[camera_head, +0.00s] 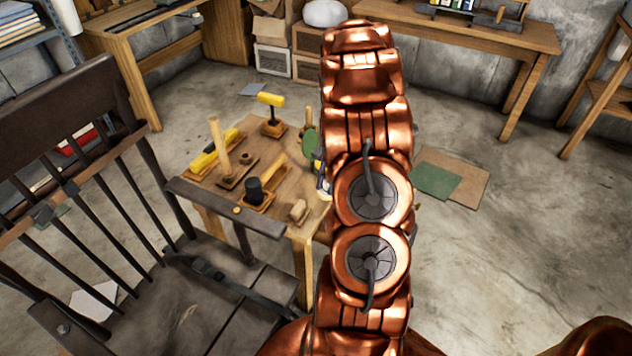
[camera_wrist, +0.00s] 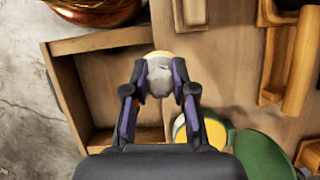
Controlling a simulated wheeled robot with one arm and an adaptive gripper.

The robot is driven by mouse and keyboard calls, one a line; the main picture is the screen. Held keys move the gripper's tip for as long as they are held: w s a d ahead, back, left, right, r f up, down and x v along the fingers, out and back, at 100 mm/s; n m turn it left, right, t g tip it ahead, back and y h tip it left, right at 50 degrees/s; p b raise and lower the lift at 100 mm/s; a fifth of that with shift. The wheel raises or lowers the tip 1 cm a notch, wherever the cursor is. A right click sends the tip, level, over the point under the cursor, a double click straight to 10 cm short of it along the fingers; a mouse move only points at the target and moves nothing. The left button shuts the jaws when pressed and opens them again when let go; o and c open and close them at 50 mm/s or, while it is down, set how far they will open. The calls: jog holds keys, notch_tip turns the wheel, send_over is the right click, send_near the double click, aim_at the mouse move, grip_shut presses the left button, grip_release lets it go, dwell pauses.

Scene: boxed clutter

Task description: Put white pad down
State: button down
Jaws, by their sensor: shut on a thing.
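My gripper (camera_wrist: 159,92) is shut on a white pad (camera_wrist: 159,77), a small pale, rounded piece with a tan edge at its far side. The pad sits between the two dark fingertips, in front of an open wooden box (camera_wrist: 95,42) and bare wood to its right. I cannot tell how high it is held. In the head view my copper arm hides the gripper and most of what is near it, so I cannot make out the pad there.
A small wooden table (camera_head: 290,215) carries a yellow-headed tool (camera_head: 271,99), a black-headed mallet (camera_head: 255,190), wooden holders and a green disc (camera_head: 309,142). The green piece (camera_wrist: 265,155) and a yellow round piece (camera_wrist: 213,132) lie near my gripper. A dark chair (camera_head: 215,285) stands close at left.

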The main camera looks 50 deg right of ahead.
jog(key=w, duration=0.4)
jog(key=shift+w+d+f, duration=0.25)
jog(key=shift+w+d, duration=0.1)
jog(key=shift+w, duration=0.05)
jog(key=shift+f+p, duration=0.4)
jog(key=shift+f, duration=1.35)
jog(key=shift+f, duration=0.15)
jog(key=c, duration=0.9)
grip_release()
jog(key=shift+c, duration=0.2)
jog(key=s+v, duration=0.1)
jog(key=v, duration=1.1)
jog(key=shift+w+b, duration=0.4)
jog(key=shift+w, duration=0.05)
